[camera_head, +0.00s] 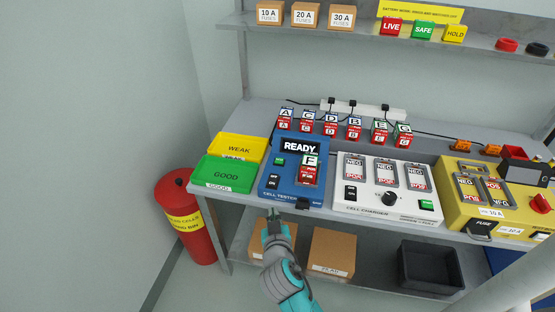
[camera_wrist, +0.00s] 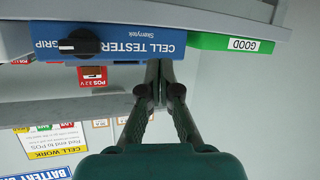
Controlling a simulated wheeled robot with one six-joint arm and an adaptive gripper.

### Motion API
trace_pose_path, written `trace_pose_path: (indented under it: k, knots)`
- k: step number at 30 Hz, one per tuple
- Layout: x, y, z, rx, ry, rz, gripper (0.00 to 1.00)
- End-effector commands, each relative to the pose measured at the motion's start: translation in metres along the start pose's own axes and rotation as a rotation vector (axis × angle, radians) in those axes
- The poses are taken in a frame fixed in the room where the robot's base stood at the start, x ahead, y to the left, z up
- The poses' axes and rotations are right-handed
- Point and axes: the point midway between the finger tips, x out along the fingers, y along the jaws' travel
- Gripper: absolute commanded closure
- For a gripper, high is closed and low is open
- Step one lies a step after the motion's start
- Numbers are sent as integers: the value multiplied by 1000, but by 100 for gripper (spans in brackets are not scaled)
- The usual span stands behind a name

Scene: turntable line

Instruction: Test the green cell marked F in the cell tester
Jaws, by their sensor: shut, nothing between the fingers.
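The blue cell tester (camera_head: 285,193) stands on the bench, and its screen (camera_head: 300,147) reads READY. The green-topped cell marked F (camera_head: 309,161) sits in the tester's bay, right of a small green button (camera_head: 279,160) and a black rocker switch (camera_head: 272,181). A black knob (camera_head: 302,203) is on the tester's front; the wrist view shows this knob (camera_wrist: 80,42) beside the word GRIP. My gripper (camera_head: 274,218) is shut and empty, below and in front of the tester's front edge. Its closed fingertips (camera_wrist: 160,68) show in the wrist view near the tester's front.
Yellow WEAK (camera_head: 239,149) and green GOOD (camera_head: 222,174) trays stand left of the tester. A white cell charger (camera_head: 365,202) is to its right, then a yellow unit (camera_head: 455,205). Several lettered cells (camera_head: 331,123) stand behind. A red bin (camera_head: 184,205) is on the floor at left.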

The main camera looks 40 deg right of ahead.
Motion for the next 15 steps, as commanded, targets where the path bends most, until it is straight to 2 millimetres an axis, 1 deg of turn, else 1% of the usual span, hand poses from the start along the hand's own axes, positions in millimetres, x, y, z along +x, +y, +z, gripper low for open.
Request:
trace_pose_path:
  k: [1, 6, 9, 12, 15]
  knots:
    - [9, 0, -15, 19, 10, 30, 100]
    - [32, 6, -56, 86, 26, 136, 100]
    - [42, 10, -78, 126, 36, 194, 100]
    - [48, 14, -96, 161, 45, 241, 100]
    - [52, 17, -109, 189, 51, 275, 100]
